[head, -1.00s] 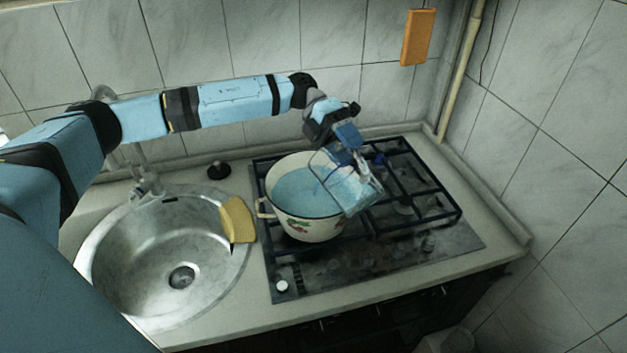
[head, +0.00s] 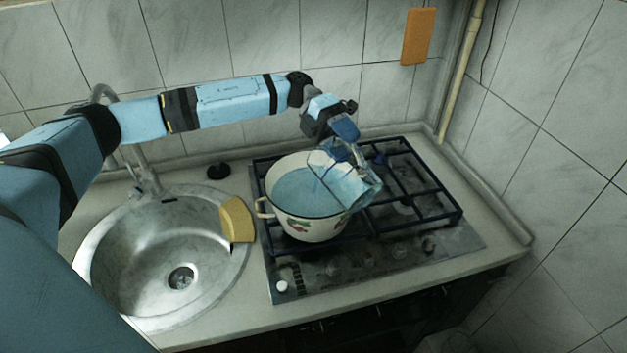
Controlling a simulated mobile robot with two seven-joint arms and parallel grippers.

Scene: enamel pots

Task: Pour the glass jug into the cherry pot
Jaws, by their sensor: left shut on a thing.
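The cherry pot (head: 305,228) is a cream enamel pot with a dark rim and cherry pictures, standing on the left part of the gas stove. Pale blue liquid (head: 297,190) shows inside it. The glass jug (head: 366,188) is clear and strongly tilted to the left over the pot's right rim. Some blue liquid shows at the jug; how much is in it I cannot tell. My left gripper (head: 343,147) is shut on the jug from above and behind, at the pot's back right. Its fingertips are partly hidden against the glass. My right gripper is not in view.
The stove (head: 376,268) has dark grates and front knobs. A round metal sink (head: 150,255) with a tap is at the left. A yellow sponge (head: 237,219) lies between sink and pot. A black stopper (head: 218,170) is behind. Tiled walls close the back and right.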

